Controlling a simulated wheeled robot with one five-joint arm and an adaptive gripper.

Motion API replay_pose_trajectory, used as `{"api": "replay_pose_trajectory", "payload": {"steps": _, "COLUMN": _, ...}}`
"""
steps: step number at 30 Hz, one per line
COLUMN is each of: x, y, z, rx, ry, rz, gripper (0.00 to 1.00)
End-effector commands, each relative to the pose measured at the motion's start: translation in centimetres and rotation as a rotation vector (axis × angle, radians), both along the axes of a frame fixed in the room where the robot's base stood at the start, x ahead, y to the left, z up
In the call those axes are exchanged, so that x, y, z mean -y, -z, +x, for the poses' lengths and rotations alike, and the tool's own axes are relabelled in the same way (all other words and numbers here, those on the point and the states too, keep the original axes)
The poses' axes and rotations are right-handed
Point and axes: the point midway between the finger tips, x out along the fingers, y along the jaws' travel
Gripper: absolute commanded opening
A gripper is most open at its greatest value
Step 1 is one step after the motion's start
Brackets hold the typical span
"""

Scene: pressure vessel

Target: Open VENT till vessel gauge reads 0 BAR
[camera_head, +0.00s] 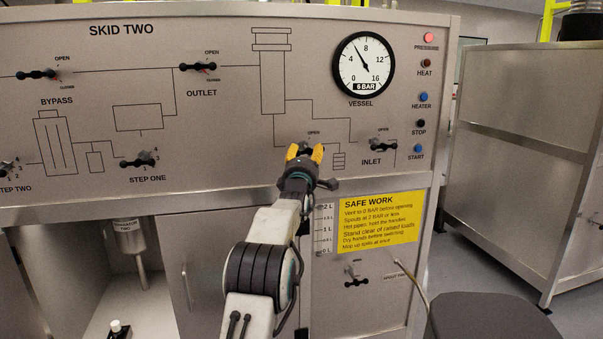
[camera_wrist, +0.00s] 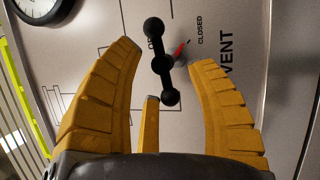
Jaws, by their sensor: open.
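The VENT handle (camera_wrist: 162,66) is a black bar with round knobs, seen in the wrist view between my yellow fingers. Its red pointer (camera_wrist: 182,50) lies on the side of the CLOSED label. My gripper (camera_wrist: 167,56) is open around the handle, with a gap on both sides. In the head view my gripper (camera_head: 306,153) is at the panel and mostly hides the VENT handle (camera_head: 306,147). The round vessel gauge (camera_head: 363,65) shows 6 BAR on its readout.
The INLET handle (camera_head: 380,147) is close to the right of my gripper. The OUTLET handle (camera_head: 198,67) is up left and the STEP ONE handle (camera_head: 138,160) left. Buttons line the panel's right edge. A yellow SAFE WORK sign (camera_head: 378,222) is below, with a spout valve (camera_head: 356,272) under it.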

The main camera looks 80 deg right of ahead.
Motion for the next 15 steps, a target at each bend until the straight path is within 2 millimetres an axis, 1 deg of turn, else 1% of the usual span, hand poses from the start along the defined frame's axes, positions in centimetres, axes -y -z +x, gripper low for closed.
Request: {"api": "replay_pose_trajectory", "payload": {"steps": 15, "x": -5.0, "y": 1.2, "z": 0.1, "rx": 0.000, "ry": -0.001, "rz": 0.002, "gripper": 0.51}}
